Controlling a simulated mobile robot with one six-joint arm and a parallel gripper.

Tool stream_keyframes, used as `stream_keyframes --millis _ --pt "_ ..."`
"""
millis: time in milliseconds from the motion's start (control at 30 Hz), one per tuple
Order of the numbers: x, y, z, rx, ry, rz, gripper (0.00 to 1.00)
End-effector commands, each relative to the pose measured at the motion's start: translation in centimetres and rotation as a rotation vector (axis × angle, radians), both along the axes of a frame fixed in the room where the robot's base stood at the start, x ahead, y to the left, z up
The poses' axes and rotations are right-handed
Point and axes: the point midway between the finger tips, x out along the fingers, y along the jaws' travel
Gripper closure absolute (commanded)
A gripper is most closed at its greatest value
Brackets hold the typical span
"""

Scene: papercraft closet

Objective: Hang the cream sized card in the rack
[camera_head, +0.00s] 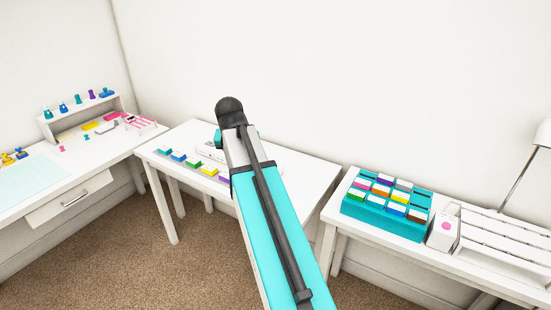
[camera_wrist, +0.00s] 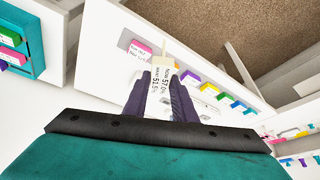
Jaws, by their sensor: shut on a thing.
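My gripper (camera_wrist: 161,78) is shut on a pale card (camera_wrist: 160,88) in the wrist view. The card has a cream end (camera_wrist: 163,58) sticking out past the fingertips, and printed dark text on its white part. The gripper is above the middle white table. In the head view my arm hides the fingers and the card. A white rack with long parallel bars (camera_head: 505,237) stands on the right table, well to the right of my arm. It does not show in the wrist view.
A teal tray (camera_head: 345,208) of coloured cards sits left of the rack, with a white box (camera_head: 442,232) between them. Several coloured blocks line the front of the middle table (camera_head: 300,170). A lamp (camera_head: 543,135) stands at far right. A cluttered desk (camera_head: 90,165) is at left.

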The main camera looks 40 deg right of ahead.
Motion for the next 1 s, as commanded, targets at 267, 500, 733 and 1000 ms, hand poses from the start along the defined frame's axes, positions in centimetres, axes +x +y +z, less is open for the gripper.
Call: stream_keyframes --millis 267,500,733,1000 --pt "2.0 11.0 0.6 0.0 -0.003 0.346 0.97" --pt "2.4 19.5 1.0 0.0 -0.001 0.62 0.97" --pt "2.2 23.8 1.2 0.0 0.0 0.759 0.97" --pt "2.2 24.3 1.3 0.0 0.0 0.777 0.97"
